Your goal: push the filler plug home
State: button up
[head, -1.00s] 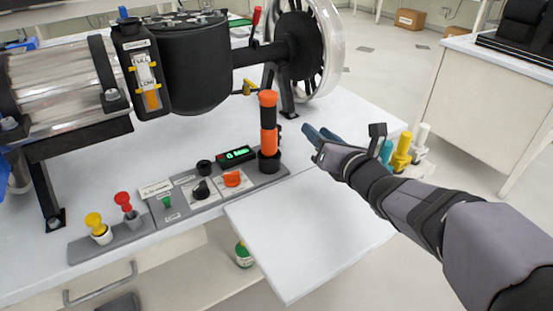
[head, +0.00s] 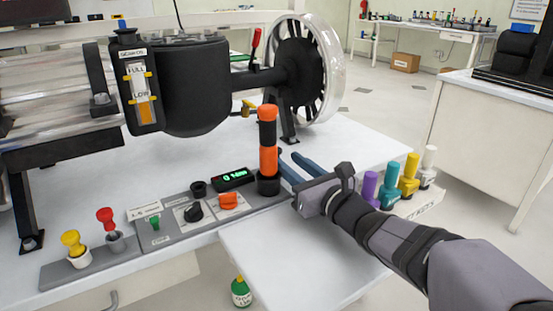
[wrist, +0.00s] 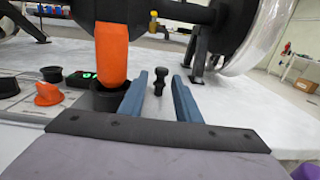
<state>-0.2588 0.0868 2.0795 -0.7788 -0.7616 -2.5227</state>
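A blue knob (head: 122,25) stands upright on top of the black oil tank (head: 133,58), at the upper left of the head view; it looks like the filler plug. I cannot tell how deep it sits. The tank's front gauge is marked FULL and LOW. My gripper (head: 288,165) is open and empty, low over the bench and well to the right of the tank. In the wrist view its two blue fingers (wrist: 160,80) are spread apart. The blue knob is not visible in the wrist view.
An orange and black handle (head: 267,160) stands in a black cup just left of my fingers; it also shows in the wrist view (wrist: 112,55). A small black knob (wrist: 158,82) shows beyond the fingers. A spoked wheel (head: 322,70) stands behind. Several coloured keys (head: 388,192) stand right.

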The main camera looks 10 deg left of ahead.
aim_at(280, 153)
jog(key=shift+x, duration=2.65)
jog(key=shift+w+d+f, duration=0.1)
jog(key=shift+w+d, duration=0.05)
grip_shut()
